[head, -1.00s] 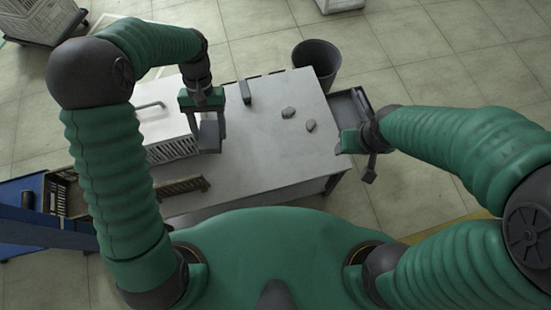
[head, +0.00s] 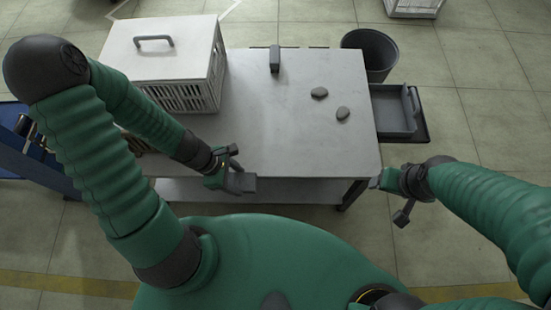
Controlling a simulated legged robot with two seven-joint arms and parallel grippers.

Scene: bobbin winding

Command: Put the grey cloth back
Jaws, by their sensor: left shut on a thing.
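My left gripper (head: 236,182) is at the near edge of the grey table (head: 290,140). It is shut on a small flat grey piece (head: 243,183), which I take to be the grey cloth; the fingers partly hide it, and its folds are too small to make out. My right gripper (head: 378,182) is off the table's near right corner, partly hidden by its own wrist. I cannot see whether its jaws are open, and I see nothing in them.
A white slatted box (head: 190,60) with a handle stands at the table's back left. A small dark block (head: 275,58) and two grey stones (head: 319,93) (head: 343,114) lie on the table. A dark bin (head: 370,55) and an open grey drawer (head: 392,110) are at the right.

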